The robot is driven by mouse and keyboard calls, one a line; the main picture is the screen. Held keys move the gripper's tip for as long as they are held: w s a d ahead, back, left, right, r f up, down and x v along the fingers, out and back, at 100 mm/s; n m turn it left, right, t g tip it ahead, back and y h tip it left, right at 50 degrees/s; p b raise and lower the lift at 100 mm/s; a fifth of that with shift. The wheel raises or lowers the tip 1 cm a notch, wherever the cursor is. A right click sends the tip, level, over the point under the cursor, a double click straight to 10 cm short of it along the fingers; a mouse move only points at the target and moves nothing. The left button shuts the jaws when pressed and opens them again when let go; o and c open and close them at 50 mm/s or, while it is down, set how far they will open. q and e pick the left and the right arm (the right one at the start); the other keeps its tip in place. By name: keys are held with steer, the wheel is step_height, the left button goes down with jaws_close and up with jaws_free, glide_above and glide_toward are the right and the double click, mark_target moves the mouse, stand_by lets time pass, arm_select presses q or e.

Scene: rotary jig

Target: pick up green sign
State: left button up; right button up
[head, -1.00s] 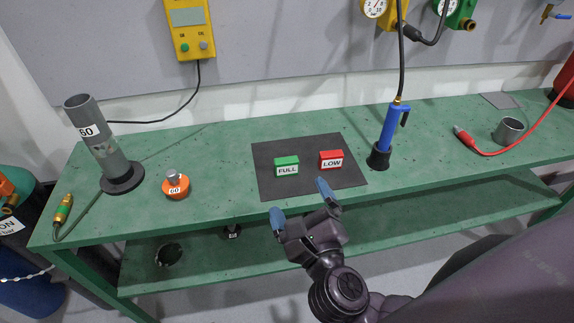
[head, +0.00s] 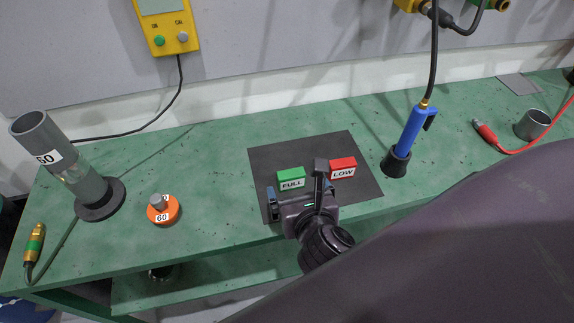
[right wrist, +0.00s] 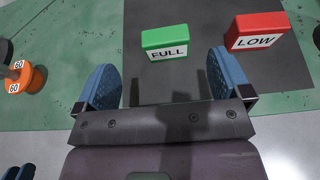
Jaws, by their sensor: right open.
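The green sign (head: 291,178), a small block with a white face reading FULL, stands on a dark mat (head: 262,160) on the green bench. In the right wrist view the green sign (right wrist: 165,42) is ahead of the fingertips, between their lines. My right gripper (head: 297,188) is open and empty at the mat's front edge, just in front of the sign and apart from it. It also shows in the right wrist view (right wrist: 160,82). The red sign (head: 343,168), reading LOW, stands to the right of the green one.
An orange weight (head: 164,210) marked 60 and a grey tube on a round base (head: 100,200) stand at left. A blue pump tool (head: 408,135) in a black holder stands right of the mat. The bench (head: 215,165) between weight and mat is clear.

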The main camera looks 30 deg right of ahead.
mark_target(291, 174)
steer(key=x, duration=0.4)
steer(key=shift+w+d+f, duration=0.1)
steer(key=shift+w+d, duration=0.05)
steer(key=shift+w, duration=0.1)
steer(key=shift+x, duration=2.8)
steer(key=shift+s+d+f, duration=0.15)
steer(key=shift+s, duration=0.05)
steer(key=c, duration=1)
